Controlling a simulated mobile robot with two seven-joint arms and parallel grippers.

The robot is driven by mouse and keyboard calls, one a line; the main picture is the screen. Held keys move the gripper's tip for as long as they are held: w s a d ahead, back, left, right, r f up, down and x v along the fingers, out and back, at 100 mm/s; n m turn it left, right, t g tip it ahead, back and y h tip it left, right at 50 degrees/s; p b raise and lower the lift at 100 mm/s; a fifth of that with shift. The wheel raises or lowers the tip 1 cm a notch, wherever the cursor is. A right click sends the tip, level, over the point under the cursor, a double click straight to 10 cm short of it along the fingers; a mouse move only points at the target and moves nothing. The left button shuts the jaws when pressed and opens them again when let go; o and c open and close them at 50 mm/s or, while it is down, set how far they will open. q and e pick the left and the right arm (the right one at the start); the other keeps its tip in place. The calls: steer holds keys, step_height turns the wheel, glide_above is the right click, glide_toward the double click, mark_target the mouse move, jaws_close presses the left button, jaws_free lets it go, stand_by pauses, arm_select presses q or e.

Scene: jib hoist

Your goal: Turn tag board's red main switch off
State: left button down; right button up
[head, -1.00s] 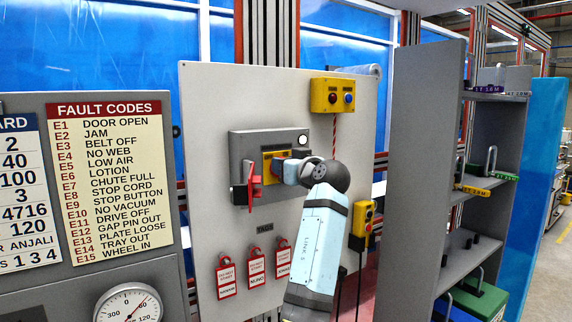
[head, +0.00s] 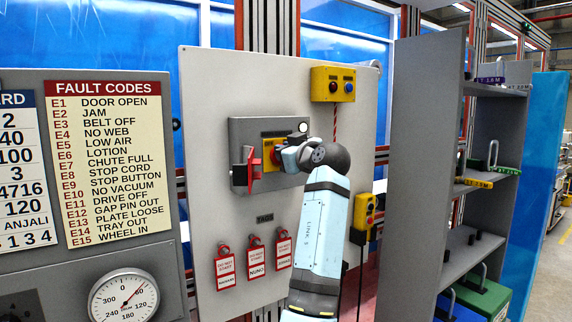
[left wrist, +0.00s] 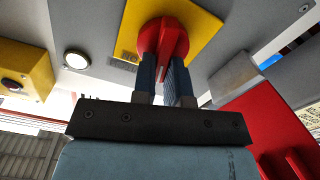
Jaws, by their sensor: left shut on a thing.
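The red main switch (left wrist: 172,40) is a round red knob with a raised grip on a yellow plate (left wrist: 200,22). In the head view the yellow plate (head: 268,150) sits on a dark grey switch box (head: 240,135) on the tag board (head: 215,95). My left gripper (left wrist: 165,68) is shut on the knob's grip, one finger on each side. In the head view my left gripper (head: 284,154) reaches the switch from the right and hides most of the knob. My right gripper is out of view.
A red hinged piece (head: 250,168) stands out left of the switch. A white lamp (head: 303,127) is at the box's upper right. Red tags (head: 256,260) hang below. A yellow button box (head: 332,84) is above right, and a grey shelf unit (head: 425,150) stands to the right.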

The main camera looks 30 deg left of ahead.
arm_select(q)
steer(key=n+b, duration=0.3)
steer(key=n, duration=0.2)
steer(key=f+n+b, duration=0.1)
steer(key=n+b, duration=0.3)
steer(key=n, duration=0.1)
steer(key=s+n+b, duration=0.1)
steer(key=n+b, duration=0.3)
steer(key=shift+a+f+n, duration=0.2)
steer(key=shift+f+n, duration=0.05)
steer(key=shift+n, duration=0.15)
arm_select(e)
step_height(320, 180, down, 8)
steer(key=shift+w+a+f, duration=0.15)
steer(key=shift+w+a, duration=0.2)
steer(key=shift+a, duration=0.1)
arm_select(q)
steer(key=shift+b, duration=0.35)
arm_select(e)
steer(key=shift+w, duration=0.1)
arm_select(q)
steer(key=c, duration=1.1)
jaws_free()
steer(key=shift+c, duration=0.2)
